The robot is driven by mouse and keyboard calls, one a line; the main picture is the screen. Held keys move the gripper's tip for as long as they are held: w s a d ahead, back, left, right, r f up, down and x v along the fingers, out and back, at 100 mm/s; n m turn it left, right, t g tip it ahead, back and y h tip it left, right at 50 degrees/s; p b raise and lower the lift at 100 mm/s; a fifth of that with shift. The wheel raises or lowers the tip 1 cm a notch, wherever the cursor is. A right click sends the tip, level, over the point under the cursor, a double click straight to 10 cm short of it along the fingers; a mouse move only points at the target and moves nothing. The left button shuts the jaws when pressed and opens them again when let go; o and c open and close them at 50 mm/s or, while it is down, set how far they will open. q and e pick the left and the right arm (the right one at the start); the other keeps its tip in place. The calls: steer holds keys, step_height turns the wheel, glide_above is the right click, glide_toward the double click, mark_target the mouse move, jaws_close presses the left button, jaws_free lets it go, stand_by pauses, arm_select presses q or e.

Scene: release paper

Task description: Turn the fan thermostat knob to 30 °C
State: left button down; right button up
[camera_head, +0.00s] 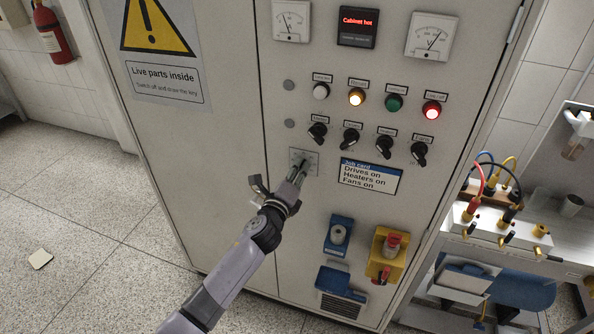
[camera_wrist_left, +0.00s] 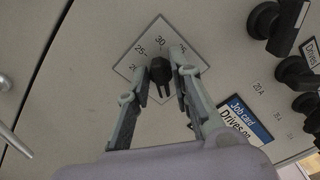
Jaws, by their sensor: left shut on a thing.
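The fan thermostat knob (camera_wrist_left: 160,69) is a small black knob on a pale square dial plate (camera_wrist_left: 136,60), marked with numbers including 25 and 30. In the wrist view its rounded end lies just below the 30 mark; its exact setting is hard to read. My left gripper (camera_head: 303,165) reaches the dial plate (camera_head: 312,158) on the cabinet front and is shut on the knob, one finger on each side. In the head view the gripper largely hides the knob. My right gripper is not in view.
The grey cabinet (camera_head: 230,150) carries several black selector switches (camera_head: 351,136) above the dial and a job card (camera_head: 371,176) to its right. A door handle (camera_head: 258,186) is left of my gripper. A yellow-boxed red switch (camera_head: 392,243) sits lower right. A bench (camera_head: 555,255) stands right.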

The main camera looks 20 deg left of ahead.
arm_select(q)
steer(key=shift+f+n, duration=0.1)
steer(key=shift+n, duration=0.2)
steer(key=shift+d+f+n+p, duration=0.15)
steer(key=shift+n+p, duration=0.05)
steer(key=shift+n, duration=5.25)
steer(key=shift+d+f+n+p, duration=0.15)
steer(key=shift+f+n, duration=0.05)
steer(key=shift+n, duration=5.3)
steer(key=shift+d+f+n+p, duration=0.15)
steer(key=shift+n+p, duration=0.05)
steer(key=shift+n, duration=5.25)
